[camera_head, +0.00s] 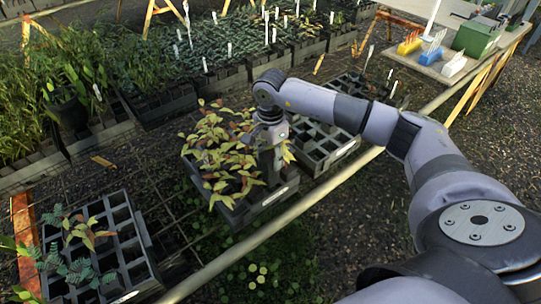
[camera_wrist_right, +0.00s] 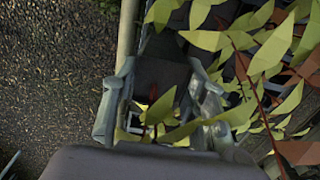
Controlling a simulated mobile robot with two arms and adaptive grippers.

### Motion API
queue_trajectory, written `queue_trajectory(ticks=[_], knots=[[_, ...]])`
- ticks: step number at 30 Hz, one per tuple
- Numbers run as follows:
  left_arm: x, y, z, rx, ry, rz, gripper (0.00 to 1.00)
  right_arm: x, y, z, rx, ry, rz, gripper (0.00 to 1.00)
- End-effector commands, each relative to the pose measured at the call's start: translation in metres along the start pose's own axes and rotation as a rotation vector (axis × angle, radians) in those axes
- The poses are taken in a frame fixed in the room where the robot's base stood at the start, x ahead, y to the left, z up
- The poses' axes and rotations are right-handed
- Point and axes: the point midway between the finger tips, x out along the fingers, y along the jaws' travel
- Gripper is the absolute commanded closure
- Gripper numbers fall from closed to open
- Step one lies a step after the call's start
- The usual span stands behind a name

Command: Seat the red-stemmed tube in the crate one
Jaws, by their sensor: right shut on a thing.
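My right gripper (camera_head: 271,165) points down among the yellow-green leaves of the middle crate (camera_head: 262,207), at its right side. In the right wrist view its two fingers (camera_wrist_right: 157,100) are closed on a dark tube (camera_wrist_right: 160,76), with green leaves and a bit of red stem between them. Red-stemmed plants (camera_head: 215,150) fill much of the middle crate. Leaves hide the tube's lower end, so I cannot tell how deep it sits. A crate with empty cells (camera_head: 318,160) stands just right of the middle crate. No label tells me which crate is one. My left gripper is out of view.
Another crate (camera_head: 145,240) at lower left has mostly empty cells and a few plants. A pale rail (camera_head: 245,245) runs along the bench's near edge. Dense planted trays (camera_head: 165,105) line the back. A green box (camera_head: 478,37) stands on the bench at upper right.

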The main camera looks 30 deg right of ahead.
Motion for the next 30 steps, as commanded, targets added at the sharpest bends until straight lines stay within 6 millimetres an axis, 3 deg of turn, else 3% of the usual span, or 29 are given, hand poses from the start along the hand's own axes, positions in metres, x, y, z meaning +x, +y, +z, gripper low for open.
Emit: queue_trajectory(ticks=[13,30], knots=[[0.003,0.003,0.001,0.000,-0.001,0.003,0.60,0.002,0.000,0.000,0.000,0.000,-0.001,1.00],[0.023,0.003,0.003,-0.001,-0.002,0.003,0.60,0.025,0.000,0.000,0.000,0.000,-0.001,1.00]])
